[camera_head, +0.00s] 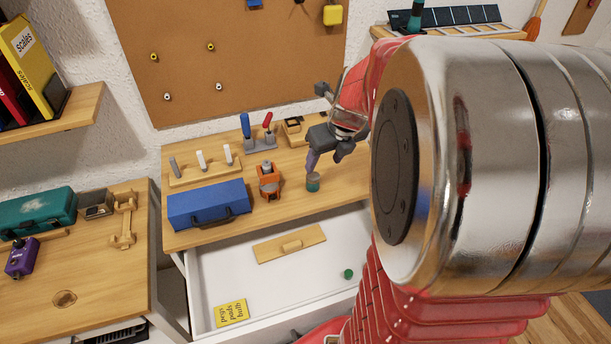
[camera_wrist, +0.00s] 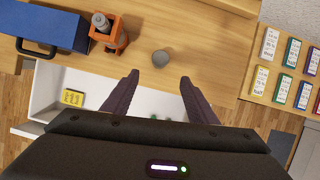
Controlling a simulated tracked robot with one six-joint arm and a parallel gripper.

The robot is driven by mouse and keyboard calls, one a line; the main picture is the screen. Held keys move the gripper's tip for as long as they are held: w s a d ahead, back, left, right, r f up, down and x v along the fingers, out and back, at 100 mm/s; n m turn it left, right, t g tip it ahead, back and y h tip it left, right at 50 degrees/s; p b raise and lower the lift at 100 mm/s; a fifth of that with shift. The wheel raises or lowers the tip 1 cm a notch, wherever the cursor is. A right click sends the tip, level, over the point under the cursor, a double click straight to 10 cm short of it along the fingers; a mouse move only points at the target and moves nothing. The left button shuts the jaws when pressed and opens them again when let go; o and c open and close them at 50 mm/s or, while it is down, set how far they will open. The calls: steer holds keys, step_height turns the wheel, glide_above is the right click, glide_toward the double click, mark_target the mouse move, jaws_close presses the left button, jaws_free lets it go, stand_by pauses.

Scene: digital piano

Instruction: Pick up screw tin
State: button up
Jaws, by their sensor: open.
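My gripper (camera_head: 325,160) is open and empty, close above the tin in the head view. Its two dark fingers (camera_wrist: 159,79) are spread wide in the wrist view and do not appear to touch the tin.
An orange tool (camera_head: 268,181) and a blue case (camera_head: 208,204) stand left of the tin. An open white drawer (camera_head: 220,271) lies below the bench edge, holding a wooden piece, a yellow label card and a green item. Small labelled cards (camera_wrist: 269,44) lie at the right.

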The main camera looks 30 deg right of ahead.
mark_target(314, 177)
steer(key=x, duration=0.8)
steer(key=shift+f, duration=0.2)
steer(key=shift+w+f, duration=0.1)
steer(key=shift+w+x, duration=0.2)
steer(key=shift+x, duration=2.3)
steer(key=shift+c, duration=0.5)
steer(key=c, duration=1.1)
